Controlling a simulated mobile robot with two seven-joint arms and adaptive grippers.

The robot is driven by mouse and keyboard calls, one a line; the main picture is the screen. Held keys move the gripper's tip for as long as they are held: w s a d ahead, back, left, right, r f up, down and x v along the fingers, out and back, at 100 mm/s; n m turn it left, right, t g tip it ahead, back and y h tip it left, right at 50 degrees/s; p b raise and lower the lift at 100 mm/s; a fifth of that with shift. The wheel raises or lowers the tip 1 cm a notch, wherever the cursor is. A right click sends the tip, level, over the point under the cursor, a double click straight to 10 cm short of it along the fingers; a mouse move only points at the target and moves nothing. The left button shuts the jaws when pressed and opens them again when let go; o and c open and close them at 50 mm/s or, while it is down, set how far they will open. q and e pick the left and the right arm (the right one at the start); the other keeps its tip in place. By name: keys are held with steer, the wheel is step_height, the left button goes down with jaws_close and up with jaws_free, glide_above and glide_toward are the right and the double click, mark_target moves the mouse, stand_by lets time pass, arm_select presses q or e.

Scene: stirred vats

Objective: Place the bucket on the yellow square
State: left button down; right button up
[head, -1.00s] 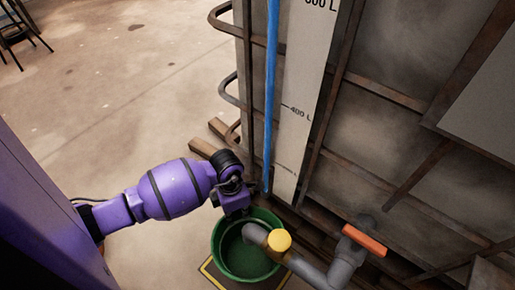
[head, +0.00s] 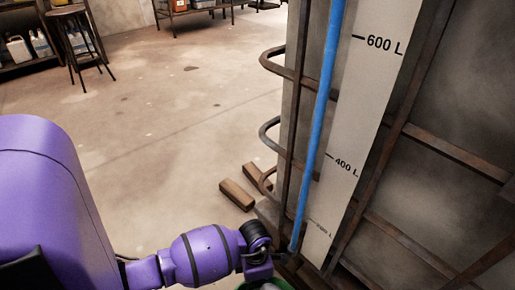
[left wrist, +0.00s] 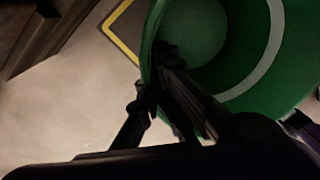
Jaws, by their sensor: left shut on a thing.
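The green bucket (left wrist: 300,60) fills the upper right of the left wrist view. A pale curved band crosses its opening. Only a sliver of the bucket (head: 283,285) shows at the bottom edge of the head view. My left gripper (left wrist: 158,88) is shut on the bucket's rim. It also shows in the head view (head: 259,270), its fingertips hidden there. The yellow square (left wrist: 121,40) shows as a yellow-outlined corner on the floor beside and partly behind the bucket. I cannot tell whether the bucket touches the floor. My right gripper is not in view.
A tall vat with a rusty frame (head: 400,130), a litre scale (head: 362,110) and a blue tube (head: 322,110) stands close on the right. Wooden beams (head: 237,195) lie at its foot. A stool (head: 75,40) stands far left. The middle floor is clear.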

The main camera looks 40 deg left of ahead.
arm_select(q)
steer(key=shift+f, duration=0.1)
steer(key=c, duration=1.9)
jaws_free()
steer(key=shift+c, duration=0.2)
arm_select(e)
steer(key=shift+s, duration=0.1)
arm_select(q)
step_height(320, 180, up, 12)
steer(key=a+p, duration=0.1)
steer(key=p, duration=0.4)
steer(key=shift+w, duration=0.3)
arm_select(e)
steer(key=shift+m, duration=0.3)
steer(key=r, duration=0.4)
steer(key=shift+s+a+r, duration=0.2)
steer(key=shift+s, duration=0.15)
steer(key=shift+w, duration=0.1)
